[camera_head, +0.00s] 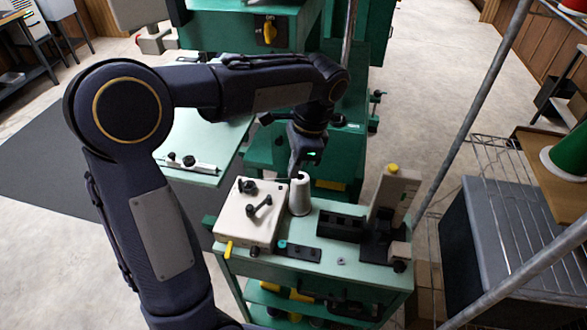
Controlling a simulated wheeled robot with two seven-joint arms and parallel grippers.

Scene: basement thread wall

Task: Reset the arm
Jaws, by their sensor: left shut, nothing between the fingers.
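My left arm comes in from the lower left, bends at its elbow and reaches right across the view. My left gripper (297,172) hangs from its end, pointing down, and is shut. Its fingertips are just above or at the top of a white thread cone (300,196), which stands upright on a green cart (330,258). I cannot tell whether they touch the cone. My right gripper is not in view.
A white box with black knobs (248,213) stands left of the cone. A black and beige device (385,215) stands at the cart's right. Green machinery (260,40) is behind. A wire rack (500,205) and grey bin (497,260) stand right.

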